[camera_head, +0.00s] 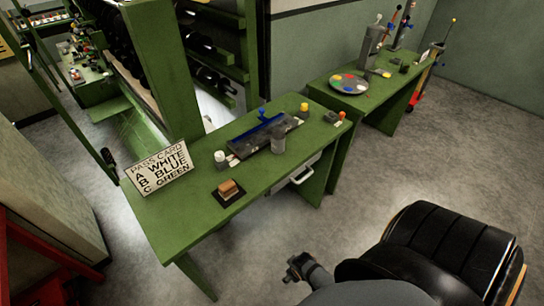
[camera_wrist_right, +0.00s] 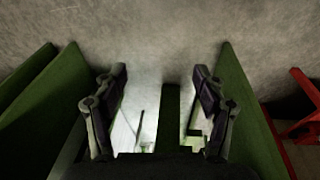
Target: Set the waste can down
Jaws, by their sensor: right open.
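No thing in view is clearly the waste can. My left gripper is not in view.
The green bench (camera_head: 190,216) carries a pass card sign (camera_head: 160,168), a brown block (camera_head: 228,188) and a grey tray (camera_head: 262,137). A second green bench (camera_head: 385,101) stands behind right. A black ribbed seat-like thing (camera_head: 450,245) fills the lower right. Grey floor (camera_head: 345,215) is clear between.

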